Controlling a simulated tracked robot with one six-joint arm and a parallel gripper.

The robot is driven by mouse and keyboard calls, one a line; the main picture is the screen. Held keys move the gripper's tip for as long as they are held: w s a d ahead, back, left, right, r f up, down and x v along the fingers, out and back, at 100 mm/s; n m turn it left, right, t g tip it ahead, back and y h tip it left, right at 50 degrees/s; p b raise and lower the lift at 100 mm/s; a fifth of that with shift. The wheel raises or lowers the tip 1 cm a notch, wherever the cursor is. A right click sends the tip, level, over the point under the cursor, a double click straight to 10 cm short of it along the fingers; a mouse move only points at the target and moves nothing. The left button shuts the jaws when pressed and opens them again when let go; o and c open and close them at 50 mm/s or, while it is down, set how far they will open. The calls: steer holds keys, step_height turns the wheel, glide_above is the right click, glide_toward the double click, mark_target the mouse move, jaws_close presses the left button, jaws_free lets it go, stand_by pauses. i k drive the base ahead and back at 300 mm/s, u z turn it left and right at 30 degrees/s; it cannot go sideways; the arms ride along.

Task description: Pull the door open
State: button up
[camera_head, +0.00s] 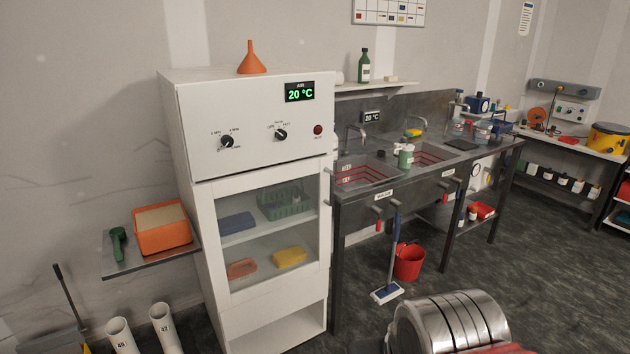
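The door (210,250) is a white frame around a clear pane on the front of a tall white cabinet (180,130). It looks shut, flush with the cabinet front. A small pale handle (328,188) seems to stand out at its right edge, close to the sink bench; its exact shape is hard to tell. My gripper is not in view. A ribbed metal and red part at the bottom right appears to be my arm.
The steel sink bench (410,190) stands close to the cabinet's right. A mop (386,290) and red bucket (408,262) are on the floor there. A side shelf (125,262) with an orange box (162,238) juts out left. White tubes (121,335) stand below it.

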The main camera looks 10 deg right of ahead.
mark_target(203, 194)
steer(key=u, duration=0.35)
steer(key=i, duration=1.45)
steer(key=u, duration=0.3)
